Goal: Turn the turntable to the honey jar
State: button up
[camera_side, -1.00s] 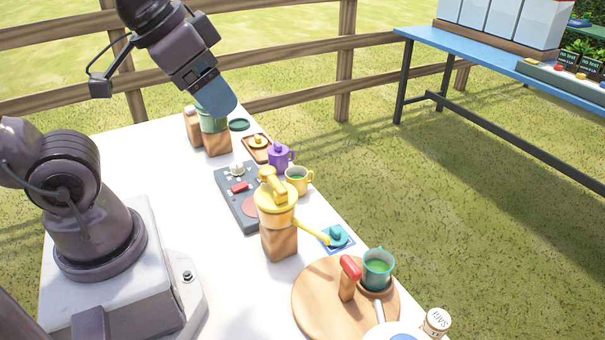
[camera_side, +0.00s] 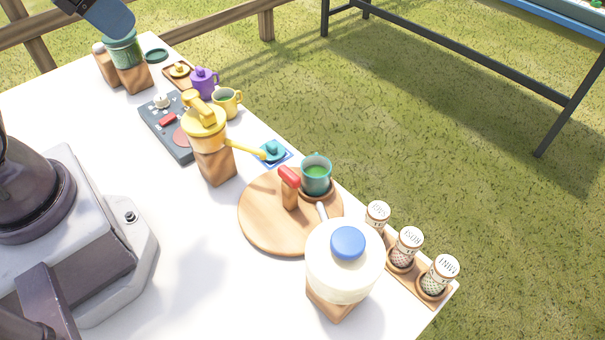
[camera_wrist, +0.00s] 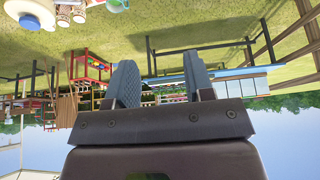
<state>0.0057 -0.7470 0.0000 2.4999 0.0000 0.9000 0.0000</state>
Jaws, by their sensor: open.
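The turntable (camera_side: 260,237) is a round wooden disc near the middle of the white table in the side view. An upright wooden peg with a red top (camera_side: 289,180) stands on it. A teal cup with green contents (camera_side: 316,178) sits at its far right edge. I cannot tell for sure which container is the honey jar; a cream jar with a blue lid (camera_side: 345,270) stands on a wooden block in front of the turntable. My gripper (camera_side: 112,22) is at the top left, far from the turntable. In the wrist view its fingers (camera_wrist: 160,85) are apart and empty.
A yellow pot with a long spout (camera_side: 207,130), a grey panel (camera_side: 165,140) and a yellow mug (camera_side: 227,103) stand left of the turntable. A green jar (camera_side: 123,52) is near my gripper. Several labelled shakers (camera_side: 407,248) line the right edge. The table's front is clear.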

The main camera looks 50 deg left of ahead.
jog(key=w+d+f+m+g, duration=0.5)
jog(key=w+d+f+m, duration=0.2)
jog(key=w+d+f, duration=0.1)
jog(key=m, duration=1.1)
send_over(289, 172)
notch_tip(289, 172, down, 5)
jog(key=shift+g, duration=0.3)
notch_tip(289, 172, down, 12)
jog(key=shift+f, duration=0.25)
grip_shut()
